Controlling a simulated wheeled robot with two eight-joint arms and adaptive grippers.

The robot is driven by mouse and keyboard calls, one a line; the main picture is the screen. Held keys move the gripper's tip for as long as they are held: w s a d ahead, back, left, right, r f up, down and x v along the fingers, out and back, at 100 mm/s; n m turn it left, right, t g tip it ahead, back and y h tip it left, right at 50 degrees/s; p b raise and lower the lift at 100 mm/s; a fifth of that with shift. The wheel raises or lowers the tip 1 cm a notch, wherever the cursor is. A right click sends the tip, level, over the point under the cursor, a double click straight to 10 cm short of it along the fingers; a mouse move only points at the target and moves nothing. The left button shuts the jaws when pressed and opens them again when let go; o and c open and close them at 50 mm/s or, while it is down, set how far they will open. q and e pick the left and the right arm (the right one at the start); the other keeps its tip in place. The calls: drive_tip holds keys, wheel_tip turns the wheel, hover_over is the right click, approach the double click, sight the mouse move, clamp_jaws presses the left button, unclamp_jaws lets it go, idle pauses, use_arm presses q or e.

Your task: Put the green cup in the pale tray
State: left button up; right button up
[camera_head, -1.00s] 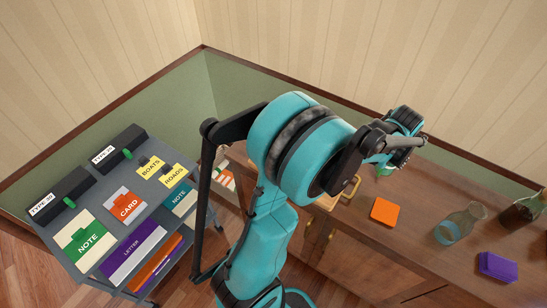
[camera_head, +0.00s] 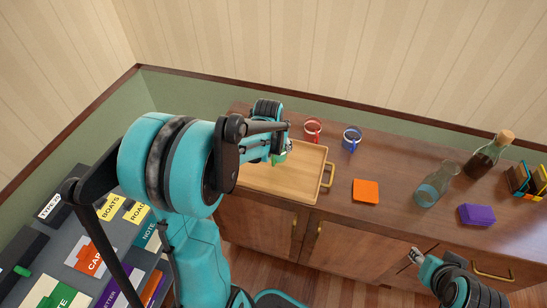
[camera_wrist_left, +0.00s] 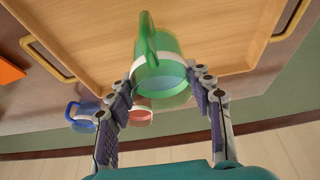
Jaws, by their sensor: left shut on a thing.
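The green cup (camera_wrist_left: 158,65) is translucent with a side handle. My left gripper (camera_wrist_left: 166,88) is shut on it, one finger on each side. In the head view the green cup (camera_head: 279,159) is mostly hidden behind my left gripper (camera_head: 284,148). The pale tray (camera_head: 275,182) is light wood with raised rims and brass-coloured handles, on the brown cabinet. The cup is over the tray's back part near its right side; I cannot tell whether it touches the bottom. My right gripper (camera_head: 415,256) is low at right, in front of the cabinet, away from the cup; its fingers are too small to judge.
A red mug (camera_head: 313,129) and a blue mug (camera_head: 352,139) stand behind and right of the tray. An orange square (camera_head: 366,191), a glass carafe (camera_head: 437,184), a dark corked bottle (camera_head: 489,153) and a purple block (camera_head: 477,214) are further right. A grey cart (camera_head: 88,235) stands at left.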

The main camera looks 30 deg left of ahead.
use_arm(q)
drive_tip(key=shift+s+a+f, duration=0.2)
drive_tip(key=shift+a+f, duration=0.25)
drive_tip(key=shift+a, duration=0.1)
drive_tip(key=shift+f+b, duration=1.05)
drive_tip(key=shift+f, duration=0.85)
drive_tip(key=shift+f, duration=0.2)
drive_tip(key=o, duration=1.3)
drive_tip(key=shift+c, duration=0.2)
drive_tip(key=shift+r, duration=0.1)
